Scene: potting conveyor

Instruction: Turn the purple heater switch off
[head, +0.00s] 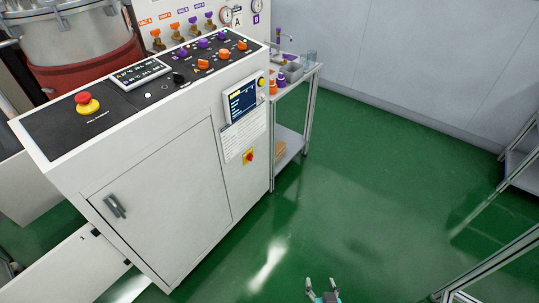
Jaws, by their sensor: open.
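The control cabinet's sloped black panel (60,130) is at the upper left of the head view. Its purple knobs form a row: a left one (182,53), a middle one (203,43) and a right one (221,35). Their labels are too small to read, so I cannot tell which is the heater switch or how it is set. My gripper (321,288) is at the bottom edge, over the green floor, far from the panel. Its two fingers are apart with nothing between them.
Orange knobs (203,64) sit in front of the purple ones. A red emergency button (82,98) is at the panel's left. A small metal table (297,80) with bottles stands beside the cabinet. Metal frames stand at the right. The green floor (360,190) between is clear.

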